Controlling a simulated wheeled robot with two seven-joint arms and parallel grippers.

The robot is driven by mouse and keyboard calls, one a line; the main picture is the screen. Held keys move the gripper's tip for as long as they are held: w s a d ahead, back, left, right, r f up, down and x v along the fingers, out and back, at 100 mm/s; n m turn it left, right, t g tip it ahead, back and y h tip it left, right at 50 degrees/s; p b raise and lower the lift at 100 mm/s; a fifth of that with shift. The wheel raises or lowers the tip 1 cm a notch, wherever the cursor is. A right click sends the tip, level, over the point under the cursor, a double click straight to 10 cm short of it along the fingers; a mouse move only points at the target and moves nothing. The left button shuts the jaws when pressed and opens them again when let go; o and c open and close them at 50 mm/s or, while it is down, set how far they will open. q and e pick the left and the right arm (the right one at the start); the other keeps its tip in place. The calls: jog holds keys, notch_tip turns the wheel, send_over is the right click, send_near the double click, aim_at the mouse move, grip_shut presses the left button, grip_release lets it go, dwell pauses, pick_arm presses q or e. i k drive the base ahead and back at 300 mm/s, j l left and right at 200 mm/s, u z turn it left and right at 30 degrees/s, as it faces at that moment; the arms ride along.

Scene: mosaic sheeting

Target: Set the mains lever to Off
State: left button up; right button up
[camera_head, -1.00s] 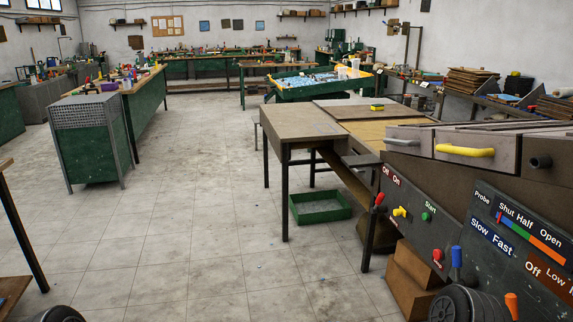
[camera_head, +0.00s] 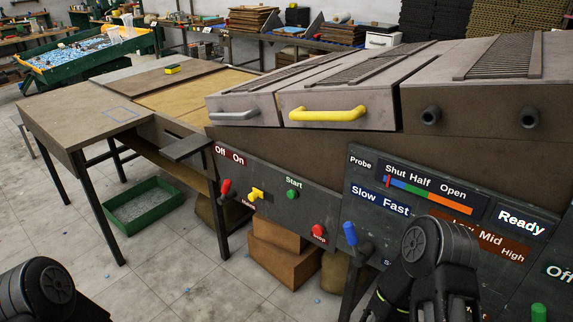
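The mains lever (camera_head: 226,187) has a red handle and sits at the left end of the dark control panel (camera_head: 275,222). An Off/On label (camera_head: 230,155) is above it, with Off to the left and On to the right. The handle points up and leans slightly right; I cannot tell for sure which setting it is in. Black rounded parts of my left and right arms show at the bottom left and lower right. Neither gripper's fingertips can be made out, and both arms are apart from the lever.
A yellow switch (camera_head: 256,194), green Start button (camera_head: 292,194) and red button (camera_head: 318,231) sit right of the lever. A blue-handled lever (camera_head: 350,233) sticks out further right. A wooden table (camera_head: 75,110) and green tray (camera_head: 143,207) are at left. Cardboard boxes (camera_head: 283,266) stand below the panel.

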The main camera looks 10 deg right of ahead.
aim_at(227, 184)
jog(key=i+j+z, duration=0.25)
jog(key=z, duration=0.15)
jog(key=i+j+z, duration=0.15)
jog(key=j+z, duration=0.25)
jog(key=i+j+z, duration=0.15)
jog(key=j+z, duration=0.65)
jog(key=i+j, duration=0.05)
jog(key=j, duration=0.05)
